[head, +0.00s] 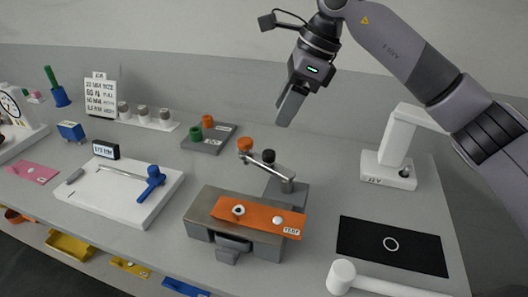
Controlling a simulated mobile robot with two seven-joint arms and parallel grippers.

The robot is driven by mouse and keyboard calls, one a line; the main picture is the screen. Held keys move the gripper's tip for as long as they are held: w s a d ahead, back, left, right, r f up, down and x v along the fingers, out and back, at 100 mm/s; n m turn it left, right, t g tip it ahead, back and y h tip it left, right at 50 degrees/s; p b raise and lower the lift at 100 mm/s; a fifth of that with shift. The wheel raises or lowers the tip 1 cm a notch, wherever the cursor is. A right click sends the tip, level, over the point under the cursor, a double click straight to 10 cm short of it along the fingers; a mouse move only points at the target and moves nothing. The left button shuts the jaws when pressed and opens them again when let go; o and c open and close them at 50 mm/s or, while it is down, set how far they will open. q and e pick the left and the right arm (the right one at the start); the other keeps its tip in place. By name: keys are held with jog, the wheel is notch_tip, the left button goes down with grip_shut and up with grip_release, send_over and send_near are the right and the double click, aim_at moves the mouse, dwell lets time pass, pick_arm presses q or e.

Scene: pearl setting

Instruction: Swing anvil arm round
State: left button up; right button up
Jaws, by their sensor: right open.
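A metal swing arm (268,168), which seems to be the anvil arm, is joined to a short post on a dark grey base (298,192) near the middle of the bench. An orange knob (245,144) is at its far left end and a black knob (269,155) stands partway along it. In front is a grey metal block (210,208) bearing an orange strip (262,216) with a dark-centred ring and a small pale round piece. My right gripper (287,108) is open and empty, above and behind the swing arm, apart from it. My left gripper is out of view.
A white angled stand (397,150) is at the back right, with a black mat (365,241) and ring before it. A white mallet (343,277) lies at the front right. A white board (100,201) with a blue-handled tool is left. Grey holder (212,141) stands behind.

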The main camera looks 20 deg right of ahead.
aim_at(269, 152)
jog(key=shift+s+d+f+b+x, duration=0.1)
jog(key=shift+s+b+x, duration=0.15)
jog(key=shift+x, duration=1.35)
jog(key=shift+s+d+f+b+x, duration=0.15)
jog(key=shift+b+x, duration=0.15)
jog(key=shift+x, duration=1.3)
jog(key=shift+s+d+r+b+x, duration=0.15)
jog(key=shift+b+x, duration=0.15)
jog(key=shift+x, duration=1.3)
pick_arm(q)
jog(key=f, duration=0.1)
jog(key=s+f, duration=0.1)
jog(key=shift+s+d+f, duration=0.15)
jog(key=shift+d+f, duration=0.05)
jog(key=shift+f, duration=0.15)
pick_arm(e)
grip_shut()
